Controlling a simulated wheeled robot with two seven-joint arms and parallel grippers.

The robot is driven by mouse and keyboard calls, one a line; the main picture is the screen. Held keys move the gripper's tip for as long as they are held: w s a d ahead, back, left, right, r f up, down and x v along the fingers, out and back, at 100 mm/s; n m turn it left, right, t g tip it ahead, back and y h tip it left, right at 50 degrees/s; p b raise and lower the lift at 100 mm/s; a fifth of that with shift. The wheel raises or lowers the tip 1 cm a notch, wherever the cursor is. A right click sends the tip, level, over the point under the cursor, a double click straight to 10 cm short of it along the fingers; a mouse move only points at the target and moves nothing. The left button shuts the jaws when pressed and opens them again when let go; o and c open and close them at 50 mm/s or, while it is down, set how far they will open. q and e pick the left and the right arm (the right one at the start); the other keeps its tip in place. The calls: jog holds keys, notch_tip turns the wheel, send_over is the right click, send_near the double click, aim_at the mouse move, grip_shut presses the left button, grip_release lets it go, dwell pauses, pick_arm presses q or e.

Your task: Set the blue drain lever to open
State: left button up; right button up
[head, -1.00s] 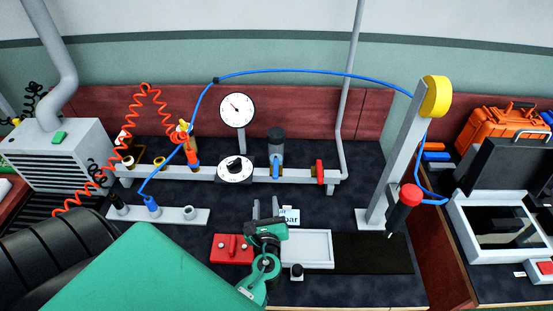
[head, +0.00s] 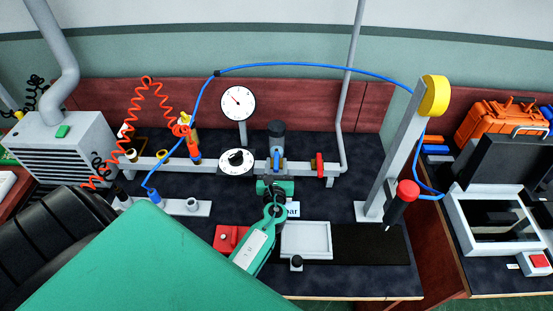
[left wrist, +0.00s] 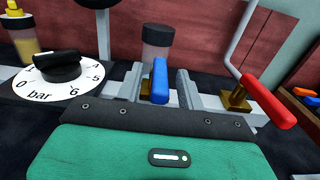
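The blue drain lever (head: 277,163) sits on the grey pipe rail below a clear-bodied filter bowl with a dark cap (head: 277,131). In the left wrist view the blue lever (left wrist: 159,80) stands roughly upright, its near end toward me. My left gripper (head: 276,172) reaches forward to the lever. In the left wrist view its two grey fingers (left wrist: 158,82) are apart, one on each side of the blue lever, with a visible gap to the right finger. Contact on the left side cannot be told. My right gripper is not in view.
A red lever (head: 320,165) is close on the right; a black-knobbed bar dial (head: 236,162) is close on the left. A pressure gauge (head: 238,103) stands behind. A white tray (head: 306,240) and red block (head: 226,236) lie in front. A blue hose arches overhead.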

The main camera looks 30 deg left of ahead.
pick_arm(q)
jog(key=shift+x, duration=0.95)
grip_shut()
